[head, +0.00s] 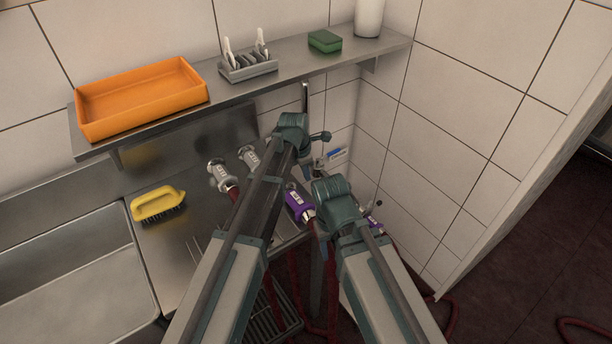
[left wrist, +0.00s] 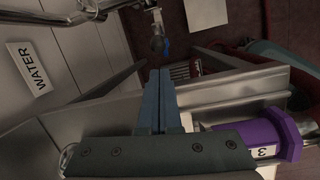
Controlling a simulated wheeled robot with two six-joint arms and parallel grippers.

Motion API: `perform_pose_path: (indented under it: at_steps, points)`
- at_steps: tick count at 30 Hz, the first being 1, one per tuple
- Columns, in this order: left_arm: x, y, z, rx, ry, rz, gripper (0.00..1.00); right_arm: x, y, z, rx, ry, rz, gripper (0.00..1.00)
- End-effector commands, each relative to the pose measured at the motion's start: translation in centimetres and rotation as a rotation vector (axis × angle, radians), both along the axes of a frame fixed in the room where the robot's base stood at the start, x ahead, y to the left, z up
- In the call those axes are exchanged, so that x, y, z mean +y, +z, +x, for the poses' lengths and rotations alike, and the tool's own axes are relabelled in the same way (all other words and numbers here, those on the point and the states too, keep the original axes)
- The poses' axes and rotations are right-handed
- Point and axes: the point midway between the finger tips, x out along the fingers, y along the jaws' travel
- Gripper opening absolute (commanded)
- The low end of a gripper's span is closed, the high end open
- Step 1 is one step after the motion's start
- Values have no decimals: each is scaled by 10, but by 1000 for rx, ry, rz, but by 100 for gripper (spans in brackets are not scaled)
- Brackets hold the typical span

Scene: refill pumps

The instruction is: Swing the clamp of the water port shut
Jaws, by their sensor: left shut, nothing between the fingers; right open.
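My left gripper (left wrist: 161,85) is shut and empty. Its two fingers lie together in the left wrist view. The WATER label (left wrist: 29,67) is on the tiled wall to their left. Steel pipework (left wrist: 88,10) shows above the label. A small metal fitting (left wrist: 156,42) with a blue bit beside it is just beyond the fingertips, with a gap in the picture. I cannot tell whether it is the water port's clamp. In the head view my arms largely hide the port. My right gripper (head: 326,220) is lower, close to a purple coupling (head: 299,203); its fingers are mostly hidden.
A steel shelf (head: 225,88) carries an orange tray (head: 140,98), a grey rack (head: 247,67) and a green sponge (head: 324,41). A yellow brush (head: 158,204) lies beside the sink (head: 80,290). Two silver couplings (head: 221,174) are left of my left arm. Red hoses hang below.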

Motion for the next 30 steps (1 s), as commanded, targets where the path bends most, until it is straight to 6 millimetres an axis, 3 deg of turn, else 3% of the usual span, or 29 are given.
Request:
perform_pose_path:
  at_steps: [1, 15, 30]
  points:
    - [-1, -12, 2, 0, 0, 0, 0, 0, -12, 0, 0, 0, 0, 50]
    - [-9, -73, 13, 0, -1, 0, 0, 0, -73, 0, 0, 0, 0, 50]
    - [-11, -79, 15, 0, 0, 0, 0, 0, -79, 0, 0, 0, 0, 50]
